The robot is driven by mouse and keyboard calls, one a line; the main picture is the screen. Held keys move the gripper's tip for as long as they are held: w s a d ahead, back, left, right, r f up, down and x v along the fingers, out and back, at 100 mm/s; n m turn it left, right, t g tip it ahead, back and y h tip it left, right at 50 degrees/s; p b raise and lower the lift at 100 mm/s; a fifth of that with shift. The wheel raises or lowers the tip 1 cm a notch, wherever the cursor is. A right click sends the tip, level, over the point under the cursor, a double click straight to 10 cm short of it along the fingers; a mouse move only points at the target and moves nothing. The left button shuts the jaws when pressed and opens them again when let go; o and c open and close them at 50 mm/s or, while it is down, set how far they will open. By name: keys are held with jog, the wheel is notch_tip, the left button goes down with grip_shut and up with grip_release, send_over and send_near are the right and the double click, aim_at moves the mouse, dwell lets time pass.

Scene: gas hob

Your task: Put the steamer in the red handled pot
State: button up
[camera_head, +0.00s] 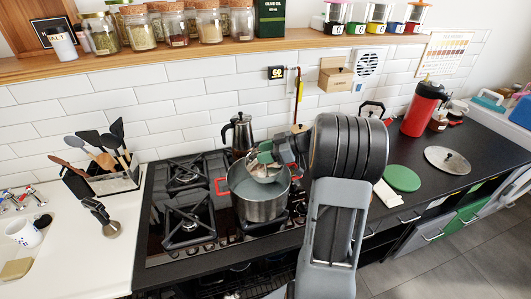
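The steel pot with red handles (261,208) stands on the hob, towards its right side. A shiny metal piece, which looks like the steamer (263,174), shows within the pot's mouth, with a green part at its top. I cannot tell whether it rests in the pot or hangs above its bottom. My gripper (272,152) reaches in from the right, over the pot's back rim, and is at or touching the green part. Its fingers are too small and too covered to show whether they are shut on it.
A dark moka pot (239,132) stands close behind the pot. Free burners (187,221) are on the left of the hob. A utensil rack (115,180) stands further left. On the right counter are a green disc (402,178), a metal lid (447,160) and a red flask (421,112).

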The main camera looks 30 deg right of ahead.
jog(key=shift+o, duration=0.2)
jog(key=shift+s+a+f, duration=0.1)
jog(key=shift+f, duration=0.1)
jog(key=shift+r+p, duration=0.55)
jog(key=shift+p, duration=0.7)
jog(key=shift+d+r, duration=0.2)
jog(key=b+v, duration=0.3)
jog(key=v, duration=0.7)
jog(key=s+a+f+m+g+h, duration=0.2)
jog(key=s+a+m+h, duration=0.3)
jog(key=a, duration=0.5)
jog(key=s+a+f+m+g+h, duration=0.2)
jog(key=s+a+m+h, duration=0.4)
jog(key=a, duration=0.5)
jog(key=shift+s+f, duration=0.6)
jog(key=shift+s, duration=0.5)
